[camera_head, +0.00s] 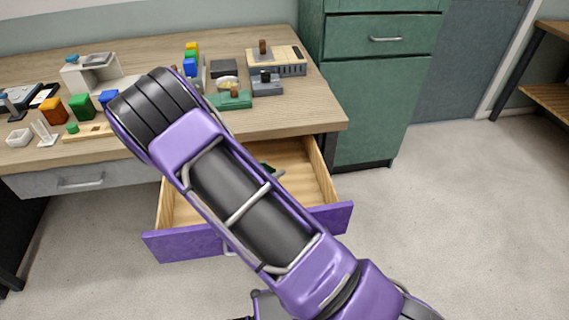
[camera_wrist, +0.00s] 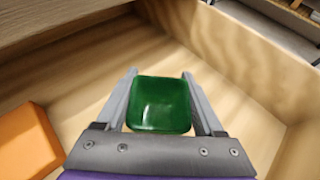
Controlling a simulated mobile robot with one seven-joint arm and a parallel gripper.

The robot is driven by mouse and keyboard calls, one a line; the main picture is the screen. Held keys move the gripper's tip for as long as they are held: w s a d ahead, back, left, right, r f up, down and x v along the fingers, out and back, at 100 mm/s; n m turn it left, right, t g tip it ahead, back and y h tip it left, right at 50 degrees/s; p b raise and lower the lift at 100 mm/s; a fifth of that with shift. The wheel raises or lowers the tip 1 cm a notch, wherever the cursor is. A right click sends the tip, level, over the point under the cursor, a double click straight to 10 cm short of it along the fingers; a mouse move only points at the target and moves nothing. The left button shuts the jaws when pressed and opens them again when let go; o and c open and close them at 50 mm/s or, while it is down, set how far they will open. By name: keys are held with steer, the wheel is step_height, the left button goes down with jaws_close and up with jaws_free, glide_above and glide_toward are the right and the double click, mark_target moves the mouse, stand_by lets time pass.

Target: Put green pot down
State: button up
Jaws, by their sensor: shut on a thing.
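The green pot (camera_wrist: 160,104) is between the two grey fingers of my gripper (camera_wrist: 160,76) in the wrist view, and the fingers are shut on it. It is inside or just over the open drawer (camera_head: 322,171), whose wooden floor and walls surround it in the wrist view. I cannot tell whether it touches the drawer floor. In the head view my arm hides the gripper and most of the drawer's inside, with only a small green bit (camera_head: 267,168) showing.
An orange block (camera_wrist: 28,142) lies at the left in the wrist view. The desk (camera_head: 310,112) above the drawer holds several coloured blocks and small fixtures. A green cabinet (camera_head: 375,95) stands to the right. Bare drawer floor shows around the pot.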

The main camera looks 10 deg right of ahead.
step_height(320, 180, down, 2)
steer(key=shift+w+d+f, duration=0.1)
steer(key=shift+w+d+r, duration=0.2)
steer(key=shift+w+d, duration=0.35)
steer(key=shift+w+d+r, duration=0.15)
steer(key=shift+w+d, duration=0.95)
steer(key=shift+d, duration=0.05)
steer(key=x, duration=0.1)
steer(key=b+x, duration=0.1)
steer(key=x, duration=0.1)
steer(key=shift+w+d+r, duration=0.15)
steer(key=shift+w+r, duration=0.05)
steer(key=shift+f, duration=0.1)
steer(key=shift+f, duration=0.1)
steer(key=shift+f, duration=0.2)
steer(key=o, duration=1.5)
steer(key=shift+r, duration=0.1)
